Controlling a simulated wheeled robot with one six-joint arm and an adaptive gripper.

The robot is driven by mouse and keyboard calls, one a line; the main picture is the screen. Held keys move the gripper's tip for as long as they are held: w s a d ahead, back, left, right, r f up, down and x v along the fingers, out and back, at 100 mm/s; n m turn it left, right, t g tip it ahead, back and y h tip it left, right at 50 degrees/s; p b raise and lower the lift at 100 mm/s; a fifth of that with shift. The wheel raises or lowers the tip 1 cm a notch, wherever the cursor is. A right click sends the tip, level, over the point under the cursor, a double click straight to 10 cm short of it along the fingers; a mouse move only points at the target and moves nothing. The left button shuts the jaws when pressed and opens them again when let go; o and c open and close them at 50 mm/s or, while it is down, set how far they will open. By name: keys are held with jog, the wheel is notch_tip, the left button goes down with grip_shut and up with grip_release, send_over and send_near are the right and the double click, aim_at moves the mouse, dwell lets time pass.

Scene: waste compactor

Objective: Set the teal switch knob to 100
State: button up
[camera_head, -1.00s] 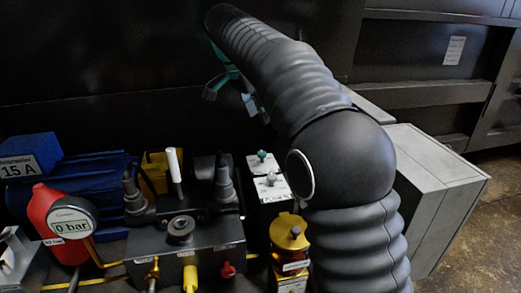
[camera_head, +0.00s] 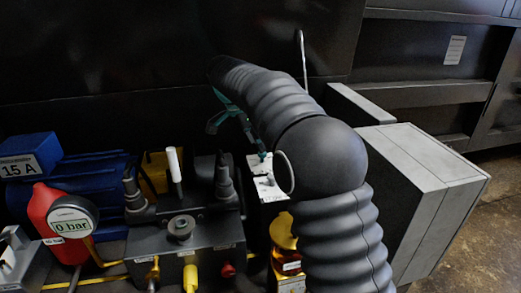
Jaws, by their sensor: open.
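A small white panel (camera_head: 254,164) stands behind the yellow-capped unit, left of my arm. A small teal knob (camera_head: 262,154) shows at its top, next to my gripper's right finger. A second white plate (camera_head: 268,189) lies just in front, partly covered by my arm's elbow. My gripper (camera_head: 236,134) has dark teal fingers, spread apart and empty, and hangs just above and to the left of the teal knob. I cannot tell whether a finger touches the knob. The knob's pointer and scale marks are too small to read.
A dark block with a white-tipped lever (camera_head: 174,165) and a black round knob (camera_head: 180,228) stands to the left. A red cylinder with a 0 bar gauge (camera_head: 70,222) is farther left. A yellow-capped unit (camera_head: 284,232) is close to my arm. A grey cabinet (camera_head: 425,185) stands right.

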jog(key=shift+x, duration=1.85)
jog(key=shift+c, duration=0.2)
grip_shut()
